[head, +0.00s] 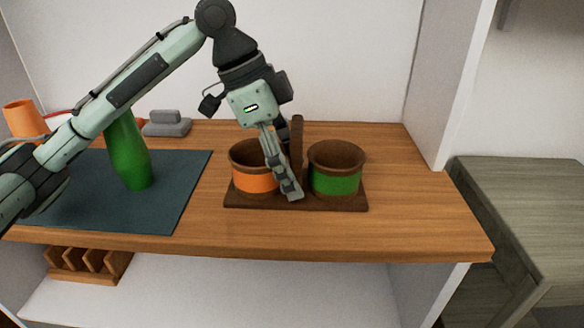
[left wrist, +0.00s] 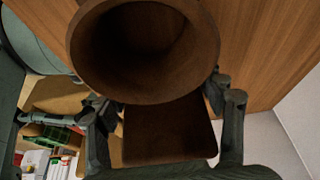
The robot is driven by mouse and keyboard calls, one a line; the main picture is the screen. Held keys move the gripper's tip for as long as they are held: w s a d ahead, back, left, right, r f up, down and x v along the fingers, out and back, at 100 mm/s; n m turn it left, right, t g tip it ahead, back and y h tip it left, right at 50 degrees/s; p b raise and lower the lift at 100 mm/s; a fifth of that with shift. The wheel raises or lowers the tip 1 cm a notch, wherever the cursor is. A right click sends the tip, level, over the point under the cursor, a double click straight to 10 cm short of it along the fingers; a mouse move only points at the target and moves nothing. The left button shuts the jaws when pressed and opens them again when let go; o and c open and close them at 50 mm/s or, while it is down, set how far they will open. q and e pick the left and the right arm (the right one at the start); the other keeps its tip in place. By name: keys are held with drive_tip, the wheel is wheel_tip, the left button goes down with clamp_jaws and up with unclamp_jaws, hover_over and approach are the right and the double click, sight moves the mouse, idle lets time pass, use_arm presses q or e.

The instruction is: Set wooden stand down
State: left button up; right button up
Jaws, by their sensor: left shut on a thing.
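The wooden stand (head: 295,203) is dark brown, with a flat base, an upright post (head: 297,140) and two round holders. The left holder (head: 250,179) has an orange band and the right one (head: 335,180) a green band. The stand is upright at the right part of the wooden counter; I cannot tell whether its base touches it. My left gripper (head: 290,190) is shut on the stand between the holders, its fingers covering part of the orange-banded one. The left wrist view shows a brown holder (left wrist: 145,50) close up and a flat brown stand part between the fingers. My right gripper is not in view.
A dark mat (head: 185,190) with a green bottle-like thing (head: 128,155) lies left of the stand. A grey block (head: 167,123) is at the back, an orange cup (head: 22,118) far left. A white upright panel (head: 440,80) borders the counter's right. Bare counter (head: 410,210) lies right of the stand.

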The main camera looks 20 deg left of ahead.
use_arm(q)
drive_tip(key=shift+r, duration=0.1)
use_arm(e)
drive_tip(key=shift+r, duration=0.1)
use_arm(q)
drive_tip(key=o, duration=1.4)
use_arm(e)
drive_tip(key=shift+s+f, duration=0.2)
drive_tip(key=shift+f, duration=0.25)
use_arm(q)
drive_tip(key=shift+r, duration=0.1)
drive_tip(key=shift+p+v, duration=0.3)
drive_tip(key=shift+v, duration=0.95)
drive_tip(key=p+v, duration=0.1)
drive_tip(key=v, duration=0.8)
drive_tip(key=shift+a+r, duration=0.1)
drive_tip(key=shift+a, duration=0.05)
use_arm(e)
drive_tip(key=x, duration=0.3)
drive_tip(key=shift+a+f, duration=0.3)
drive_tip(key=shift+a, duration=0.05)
